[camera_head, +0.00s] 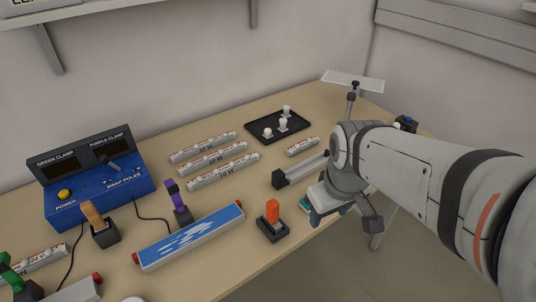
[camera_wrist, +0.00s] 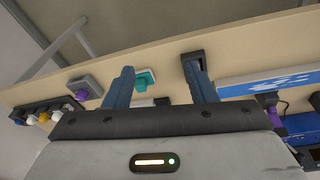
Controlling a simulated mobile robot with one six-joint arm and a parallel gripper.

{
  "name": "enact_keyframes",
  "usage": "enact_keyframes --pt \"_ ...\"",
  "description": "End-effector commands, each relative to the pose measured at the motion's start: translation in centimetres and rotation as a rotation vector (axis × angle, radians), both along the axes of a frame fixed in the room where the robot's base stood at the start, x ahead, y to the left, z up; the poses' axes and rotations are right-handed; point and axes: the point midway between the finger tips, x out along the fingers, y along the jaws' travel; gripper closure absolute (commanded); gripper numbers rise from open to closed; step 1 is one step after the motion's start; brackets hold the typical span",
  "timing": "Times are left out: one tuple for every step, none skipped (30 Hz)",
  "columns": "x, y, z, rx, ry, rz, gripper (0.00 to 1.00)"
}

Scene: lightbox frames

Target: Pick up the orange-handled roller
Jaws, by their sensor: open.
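The orange-handled roller (camera_head: 272,211) stands upright in a small dark base near the table's front edge in the head view, right of the blue-and-white box (camera_head: 190,236). In the wrist view, a dark base (camera_wrist: 191,64) shows partly behind the right finger; it seems to be the roller's base, and no orange handle is visible there. My gripper (camera_wrist: 160,82) is open, with nothing visibly held between its two blue-grey fingers. In the head view my wrist is right of the roller and apart from it; the fingertips are not clear there.
A teal item (camera_wrist: 146,77) shows between the fingers in the wrist view. A purple-handled tool (camera_head: 180,204) stands left of the roller. Several white tubes (camera_head: 223,172), a black tray (camera_head: 262,124) and a blue clamp box (camera_head: 100,185) lie farther back.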

Motion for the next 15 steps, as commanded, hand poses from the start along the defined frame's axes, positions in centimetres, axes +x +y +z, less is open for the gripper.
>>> enact_keyframes --pt "1.0 0.8 0.2 -0.022 0.021 0.14 0.49" --pt "1.6 1.3 0.2 -0.036 0.03 0.233 0.49" --pt "2.4 1.9 0.1 -0.054 0.042 0.36 0.49" --pt "3.0 2.5 0.0 -0.067 0.051 0.457 0.49" --pt "3.5 3.0 -0.2 -0.08 0.061 0.551 0.49" --pt "4.2 3.7 -0.4 -0.095 0.071 0.681 0.49" --pt "4.7 4.3 -0.6 -0.105 0.08 0.776 0.49" --pt "5.2 4.8 -0.8 -0.115 0.087 0.872 0.49" --pt "5.8 5.5 -1.1 -0.127 0.096 0.994 0.49" --pt "6.3 6.1 -1.3 -0.135 0.103 1.083 0.49" --pt "6.7 6.6 -1.5 -0.142 0.107 1.167 0.49" --pt "7.2 7.3 -1.9 -0.15 0.113 1.275 0.49" --pt "7.5 7.8 -2.1 -0.155 0.117 1.348 0.49" --pt "7.8 8.2 -2.4 -0.159 0.12 1.417 0.49" --pt "8.1 8.8 -2.7 -0.164 0.124 1.499 0.49"
